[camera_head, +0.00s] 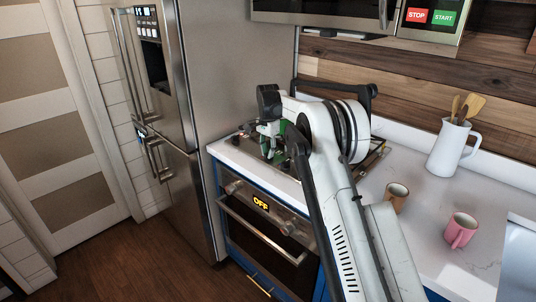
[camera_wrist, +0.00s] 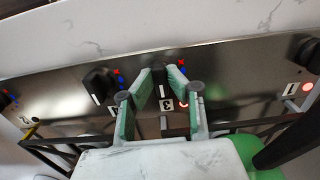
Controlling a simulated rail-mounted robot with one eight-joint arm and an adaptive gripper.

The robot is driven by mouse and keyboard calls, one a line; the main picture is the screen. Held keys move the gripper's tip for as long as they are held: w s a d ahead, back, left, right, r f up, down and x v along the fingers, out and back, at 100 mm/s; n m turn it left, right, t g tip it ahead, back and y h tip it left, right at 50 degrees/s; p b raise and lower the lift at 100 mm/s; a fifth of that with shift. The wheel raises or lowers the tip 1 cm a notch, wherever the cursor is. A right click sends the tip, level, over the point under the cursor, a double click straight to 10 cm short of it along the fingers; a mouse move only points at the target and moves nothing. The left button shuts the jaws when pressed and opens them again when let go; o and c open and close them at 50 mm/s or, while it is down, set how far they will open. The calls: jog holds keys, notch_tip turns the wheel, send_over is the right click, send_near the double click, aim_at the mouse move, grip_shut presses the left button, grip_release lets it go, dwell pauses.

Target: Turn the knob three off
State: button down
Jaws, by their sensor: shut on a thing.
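Knob three (camera_wrist: 163,92) is a dark knob on the steel cooktop panel, above the printed label 3, in the middle of the wrist view. Its white pointer mark shows between the fingers. A small red light (camera_wrist: 184,104) beside the label looks lit. My gripper (camera_wrist: 160,73), with green and grey fingers, is closed around the knob, one finger on each side. In the head view my gripper (camera_head: 270,140) is low over the cooktop, and my arm hides the knob there.
Another black knob (camera_wrist: 99,86) stands left of knob three, with label 4 below it. A knob by label 1 is at the right edge, with a lit red light (camera_wrist: 306,87). The oven display (camera_head: 261,204) reads OFF. Two mugs and a white pitcher (camera_head: 450,147) stand right.

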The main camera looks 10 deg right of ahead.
dwell(0.4)
jog(key=c, duration=1.7)
grip_release()
notch_tip(320, 180, up, 12)
jog(key=shift+r, duration=0.1)
